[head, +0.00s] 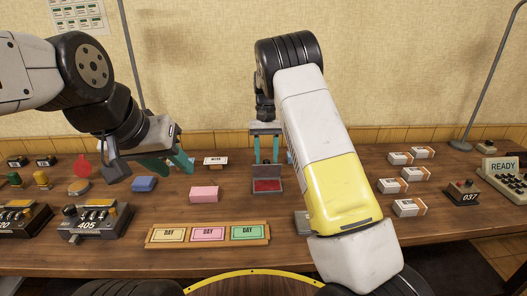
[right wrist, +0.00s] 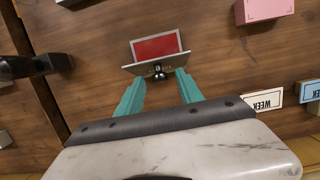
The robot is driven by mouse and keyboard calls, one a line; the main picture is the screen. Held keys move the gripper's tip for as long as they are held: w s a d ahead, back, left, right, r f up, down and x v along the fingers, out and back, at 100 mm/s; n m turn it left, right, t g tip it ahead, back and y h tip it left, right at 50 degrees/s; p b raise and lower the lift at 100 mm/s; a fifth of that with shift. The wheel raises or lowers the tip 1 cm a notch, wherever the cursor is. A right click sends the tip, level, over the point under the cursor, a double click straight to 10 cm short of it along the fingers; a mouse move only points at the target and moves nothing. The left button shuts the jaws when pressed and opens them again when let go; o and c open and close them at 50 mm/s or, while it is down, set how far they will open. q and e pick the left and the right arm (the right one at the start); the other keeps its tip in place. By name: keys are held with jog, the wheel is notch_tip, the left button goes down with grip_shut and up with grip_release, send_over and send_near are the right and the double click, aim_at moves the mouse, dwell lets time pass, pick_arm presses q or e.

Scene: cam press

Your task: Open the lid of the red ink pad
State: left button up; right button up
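The red ink pad (head: 267,186) sits on the table near the middle, its red surface uncovered. It also shows in the right wrist view (right wrist: 157,47). Its grey lid (right wrist: 135,69) stands raised along one edge of the pad, with a small dark knob (right wrist: 158,71) on its outer face. My right gripper (head: 266,162) is behind the pad, fingers pointing down. In the wrist view its teal fingers (right wrist: 160,82) are spread on either side of the knob, with gaps visible. My left gripper (head: 168,168) is empty with its fingers apart, above the table at the left.
A pink block (head: 204,194) and a blue block (head: 143,184) lie left of the pad. A wooden tray with DAY cards (head: 208,244) lies in front. Several white-and-orange boxes (head: 409,207) stand at the right. A numbered device (head: 95,221) stands at the left.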

jog(key=v, duration=0.7)
jog(key=shift+r, duration=0.4)
jog(key=shift+w+d, duration=0.1)
jog(key=shift+d, duration=0.05)
